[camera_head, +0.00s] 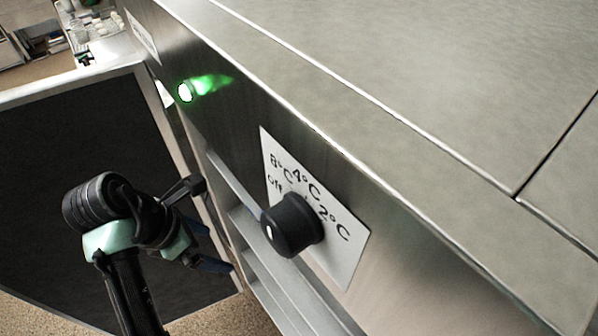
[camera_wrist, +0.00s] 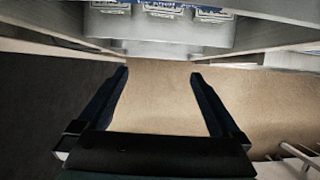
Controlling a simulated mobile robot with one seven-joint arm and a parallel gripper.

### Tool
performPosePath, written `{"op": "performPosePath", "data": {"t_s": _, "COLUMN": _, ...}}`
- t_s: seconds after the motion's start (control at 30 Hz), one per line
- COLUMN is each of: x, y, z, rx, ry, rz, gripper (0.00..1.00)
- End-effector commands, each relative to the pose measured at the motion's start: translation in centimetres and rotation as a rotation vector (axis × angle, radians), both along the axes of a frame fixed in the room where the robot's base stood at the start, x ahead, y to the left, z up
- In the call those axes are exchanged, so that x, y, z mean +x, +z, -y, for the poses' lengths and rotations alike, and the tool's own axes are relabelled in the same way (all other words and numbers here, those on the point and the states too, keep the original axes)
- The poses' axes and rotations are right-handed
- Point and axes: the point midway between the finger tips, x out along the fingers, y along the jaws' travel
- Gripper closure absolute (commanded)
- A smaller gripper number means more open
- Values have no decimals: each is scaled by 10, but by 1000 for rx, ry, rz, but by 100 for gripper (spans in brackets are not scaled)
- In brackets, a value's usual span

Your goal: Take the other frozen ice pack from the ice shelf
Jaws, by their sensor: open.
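My gripper (camera_head: 212,228) is open beside the front of a steel cooling unit (camera_head: 400,235), near the shelf edges below its control panel. In the wrist view my gripper (camera_wrist: 160,73) has its two dark fingers apart with nothing between them. Beyond the fingertips, pale rounded objects with blue-and-white labels (camera_wrist: 170,9) show at the top edge, between shelf walls. They are cut off, and I cannot tell whether they are ice packs. No ice pack is clearly seen in the head view; the unit's inside is mostly hidden.
A dark-faced door (camera_head: 70,170) stands open at the left, close to my arm. A black temperature knob (camera_head: 291,225) sticks out from the unit's front, right of my gripper. A green light (camera_head: 186,92) glows on the panel. Brown floor (camera_wrist: 160,110) shows below the fingers.

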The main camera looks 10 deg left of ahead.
Motion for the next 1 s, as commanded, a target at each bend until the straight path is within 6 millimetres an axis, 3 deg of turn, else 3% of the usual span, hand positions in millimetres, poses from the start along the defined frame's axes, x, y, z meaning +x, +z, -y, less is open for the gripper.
{"op": "performPosePath", "data": {"t_s": 0.4, "x": 45, "y": 2, "z": 47, "rx": 1, "ry": -4, "rz": 0, "gripper": 0}}
{"op": "performPosePath", "data": {"t_s": 0.63, "x": 57, "y": 2, "z": 59, "rx": 2, "ry": -3, "rz": 2, "gripper": 0}}
{"op": "performPosePath", "data": {"t_s": 0.87, "x": 82, "y": 2, "z": 85, "rx": 3, "ry": -5, "rz": 0, "gripper": 0}}
{"op": "performPosePath", "data": {"t_s": 1.0, "x": 85, "y": -8, "z": 88, "rx": 2, "ry": -1, "rz": -1, "gripper": 0}}
